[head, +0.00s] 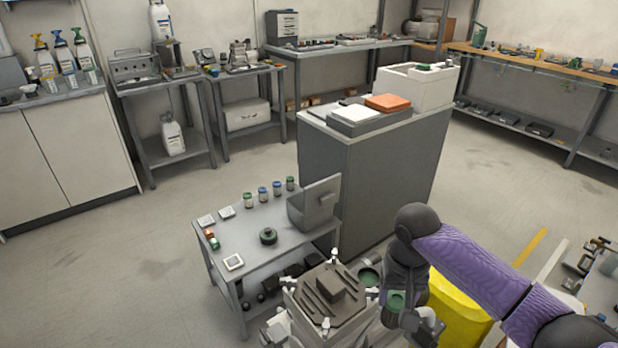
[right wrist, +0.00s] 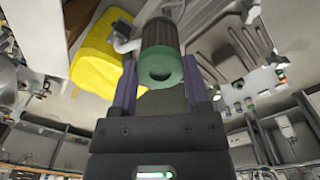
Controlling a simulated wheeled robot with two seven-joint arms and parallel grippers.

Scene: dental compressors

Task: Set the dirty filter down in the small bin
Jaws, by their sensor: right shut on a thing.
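My right gripper (head: 405,316) is low at the front, right of the grey compressor housing (head: 328,292). In the right wrist view its two purple fingers (right wrist: 161,80) are shut on the dirty filter, a dark ribbed cylinder with a green end (right wrist: 158,64). The filter's green end also shows at the gripper in the head view (head: 396,301). A yellow bin (head: 458,310) stands behind and right of the gripper, partly hidden by my arm. A grey open box (head: 313,205) stands on the low table. I cannot tell which is the small bin. My left gripper is out of view.
The low grey table (head: 226,246) holds several jars and a round black-and-green part (head: 268,237). A tall grey cabinet (head: 350,170) stands behind it. Another bench (head: 603,285) is at the right edge. Open floor lies to the left.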

